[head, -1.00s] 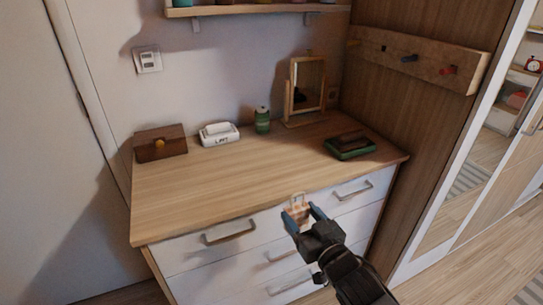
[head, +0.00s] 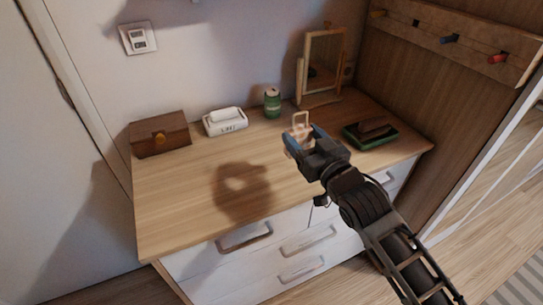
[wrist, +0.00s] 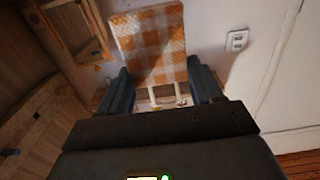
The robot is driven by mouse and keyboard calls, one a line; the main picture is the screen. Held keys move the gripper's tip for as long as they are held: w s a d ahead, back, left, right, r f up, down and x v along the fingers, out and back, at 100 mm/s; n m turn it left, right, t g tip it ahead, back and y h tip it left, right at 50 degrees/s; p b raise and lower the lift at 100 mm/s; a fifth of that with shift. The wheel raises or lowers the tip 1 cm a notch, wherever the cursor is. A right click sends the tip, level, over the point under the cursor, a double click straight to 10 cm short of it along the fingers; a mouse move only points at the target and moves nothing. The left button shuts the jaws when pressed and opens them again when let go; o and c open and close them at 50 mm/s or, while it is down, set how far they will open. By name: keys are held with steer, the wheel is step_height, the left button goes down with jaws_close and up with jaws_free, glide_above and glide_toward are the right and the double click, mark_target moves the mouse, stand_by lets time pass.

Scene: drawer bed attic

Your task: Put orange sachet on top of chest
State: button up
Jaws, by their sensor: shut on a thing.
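My gripper (head: 303,140) is shut on the orange sachet (head: 298,122) and holds it above the chest top. In the wrist view the sachet (wrist: 150,42) is an orange and white checked flat piece between the two dark fingers (wrist: 160,84). The chest (head: 185,200) has a light wooden top and white drawers with metal handles. The shadow of my gripper falls on the top left of the gripper. The fingers hide part of the sachet in the head view.
Along the back of the chest stand a brown box (head: 160,135), a white dish (head: 226,122), a green can (head: 272,103) and a small mirror (head: 322,68). The top's left and front are clear.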

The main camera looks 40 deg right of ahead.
steer(key=shift+w+a+f+b, duration=0.75)
steer(key=shift+w+a+f, duration=0.35)
steer(key=shift+f, duration=0.5)
steer(key=shift+w+a+f+b, duration=0.8)
steer(key=shift+w+a+f, duration=0.25)
steer(key=shift+f, duration=0.5)
steer(key=shift+w+a+f+b, duration=0.75)
steer(key=shift+w+a+f, duration=0.35)
steer(key=shift+f, duration=0.5)
steer(key=o, duration=1.2)
steer(key=shift+f, duration=0.1)
steer(key=b+v, duration=0.4)
steer(key=v, duration=0.8)
steer(key=shift+r, duration=0.2)
